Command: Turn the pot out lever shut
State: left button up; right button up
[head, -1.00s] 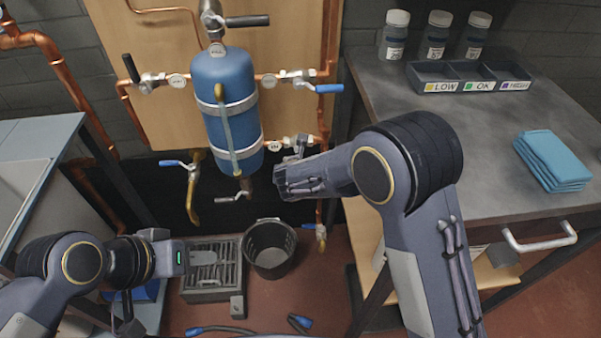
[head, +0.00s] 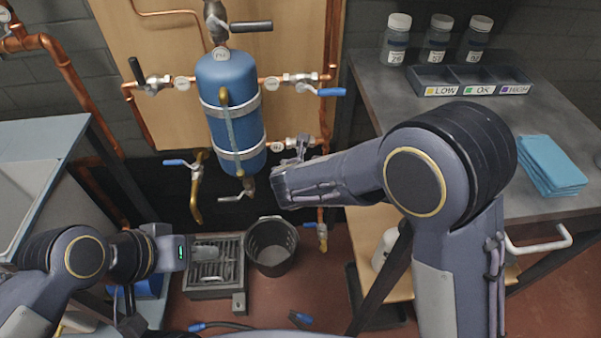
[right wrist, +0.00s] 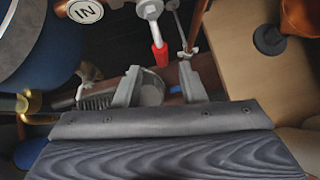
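The blue pot (head: 225,120) hangs on the wooden board, with several lever valves around it. I cannot read which tag marks the pot out lever. A black lever (head: 251,26) is at the top, a blue lever (head: 331,92) at the upper right, and a grey lever (head: 231,198) below. My right gripper (head: 300,150) is beside the lower right valve and partly hides it. In the right wrist view, the gripper (right wrist: 160,88) has its fingers apart; a red-ended lever (right wrist: 160,55) shows between and beyond them, near an "IN" tag (right wrist: 86,12). My left gripper (head: 183,253) is low at left, fingers unclear.
A black bucket (head: 271,246) and a grated grey box (head: 213,265) stand on the floor below. A blue lever (head: 176,162) sits left of the pot. The right bench (head: 400,100) carries jars, a labelled tray and blue cloths.

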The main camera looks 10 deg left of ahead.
aim_at(302, 88)
jog(key=k, duration=1)
